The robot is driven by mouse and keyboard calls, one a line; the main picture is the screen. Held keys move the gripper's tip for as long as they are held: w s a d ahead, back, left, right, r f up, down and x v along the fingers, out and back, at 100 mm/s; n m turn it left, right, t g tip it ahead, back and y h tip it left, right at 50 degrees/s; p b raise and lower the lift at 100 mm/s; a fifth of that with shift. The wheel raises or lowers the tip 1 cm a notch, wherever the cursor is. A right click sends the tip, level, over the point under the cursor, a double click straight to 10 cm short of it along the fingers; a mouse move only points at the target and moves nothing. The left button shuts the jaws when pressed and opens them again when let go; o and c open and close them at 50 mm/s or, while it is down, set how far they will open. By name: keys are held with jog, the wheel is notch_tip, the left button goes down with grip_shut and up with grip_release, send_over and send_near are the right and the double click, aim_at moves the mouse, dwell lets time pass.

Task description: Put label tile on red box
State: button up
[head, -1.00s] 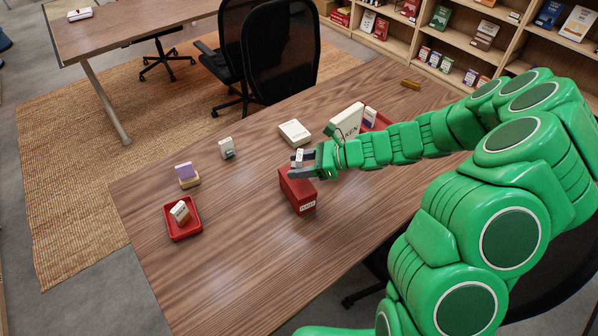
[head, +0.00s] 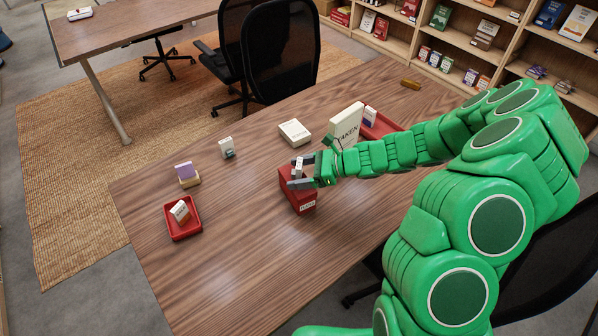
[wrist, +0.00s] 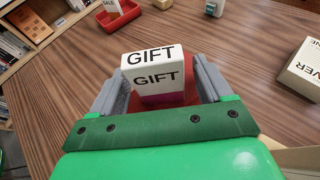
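The label tile (wrist: 155,75) is a white block with a magenta lower edge and reads GIFT in the wrist view. In the head view the tile (head: 299,168) stands upright over the top of the red box (head: 304,200), which lies on the wooden table and has a white label on its near end. My gripper (head: 298,173) is at the box top with its grey fingers spread on either side of the tile. In the wrist view, red shows between the tile and the right finger. The tile's bottom edge is hidden.
A cream box (head: 295,132) lies behind. A standing cream box (head: 345,125) and a red tray (head: 385,125) are near my arm. Left are a small white tile (head: 226,147), a purple tile on a wooden block (head: 189,182) and a red tray (head: 183,232) holding a tile. The front table is clear.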

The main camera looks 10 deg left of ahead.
jog(key=shift+r, duration=0.15)
jog(key=shift+d+r, duration=0.1)
jog(key=shift+d, duration=0.1)
jog(key=v, duration=1.1)
jog(key=shift+d, duration=0.3)
jog(key=shift+r, duration=0.2)
